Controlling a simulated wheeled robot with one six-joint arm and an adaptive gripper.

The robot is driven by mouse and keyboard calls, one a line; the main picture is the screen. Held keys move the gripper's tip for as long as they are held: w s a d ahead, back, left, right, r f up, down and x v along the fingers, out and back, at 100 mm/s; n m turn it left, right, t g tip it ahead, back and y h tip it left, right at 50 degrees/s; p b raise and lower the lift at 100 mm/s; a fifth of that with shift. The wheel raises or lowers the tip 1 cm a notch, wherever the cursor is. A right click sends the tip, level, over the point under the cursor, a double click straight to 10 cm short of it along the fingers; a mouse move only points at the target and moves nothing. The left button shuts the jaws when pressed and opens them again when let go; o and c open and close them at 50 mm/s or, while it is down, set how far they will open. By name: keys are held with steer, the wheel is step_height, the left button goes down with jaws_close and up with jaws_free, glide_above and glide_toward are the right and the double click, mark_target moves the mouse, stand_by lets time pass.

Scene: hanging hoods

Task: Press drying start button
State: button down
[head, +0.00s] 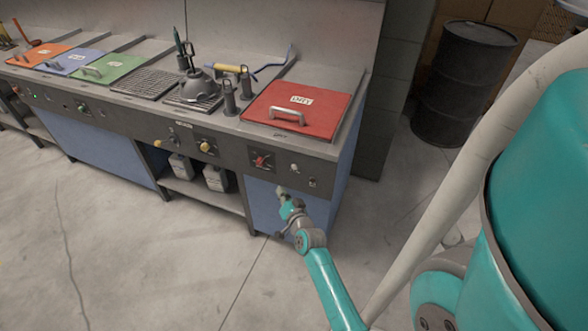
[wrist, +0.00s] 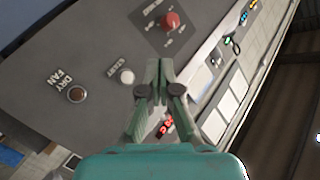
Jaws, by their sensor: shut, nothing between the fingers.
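A round white button (wrist: 127,76) labelled START is on the grey control panel in the wrist view. It also shows at the right end of the panel in the head view (head: 294,167). Beside it is a dark round button (wrist: 77,95) labelled DRY FAN. A red knob (wrist: 171,20) sits on a dark plate on the other side of START; it also shows in the head view (head: 261,160). My gripper (wrist: 160,64) is shut and empty, its tips beside START in the picture and apparently apart from the panel. In the head view my gripper (head: 281,191) appears below the panel.
A red lid (head: 327,107) with a handle covers the right end of the bench. A yellow knob (head: 206,146) is further left on the panel. Two grey containers (head: 215,179) stand on the shelf below. A black drum (head: 462,85) stands right. The floor in front is clear.

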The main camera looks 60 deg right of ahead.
steer(key=shift+d, duration=0.1)
steer(key=shift+w+d, duration=0.2)
steer(key=shift+d, duration=1.95)
steer(key=shift+w+d, duration=0.15)
steer(key=shift+d, duration=2)
steer(key=shift+d, duration=0.15)
steer(key=shift+d, duration=0.25)
steer(key=shift+d, duration=0.4)
steer(key=shift+a, duration=0.8)
steer(key=shift+s+a, duration=0.2)
steer(key=shift+a, duration=2.35)
